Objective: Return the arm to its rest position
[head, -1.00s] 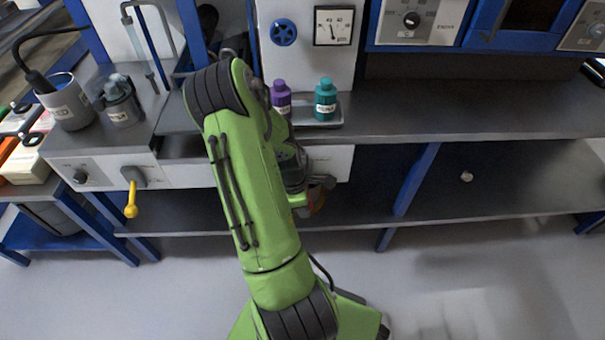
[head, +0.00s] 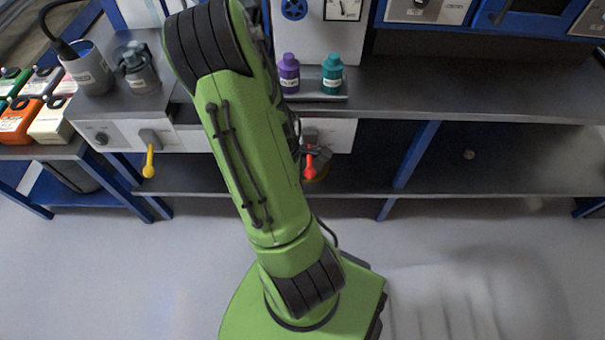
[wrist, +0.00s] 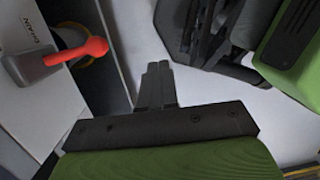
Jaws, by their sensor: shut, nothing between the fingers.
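My green arm rises through the middle of the head view, in front of the bench. My gripper (wrist: 157,80) shows in the wrist view with its dark fingers together and nothing between them. It points over pale floor, to the right of a red lever (wrist: 75,52) on a white panel marked DRAIN. The fingers are apart from the lever. In the head view the red lever (head: 311,167) shows just right of my arm, and my gripper is hidden there.
A yellow lever (head: 149,163) hangs on the panel at left. A purple bottle (head: 289,73) and a teal bottle (head: 332,74) stand on a small tray on the bench. A grey cup (head: 88,68) stands at the left. The floor at right is clear.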

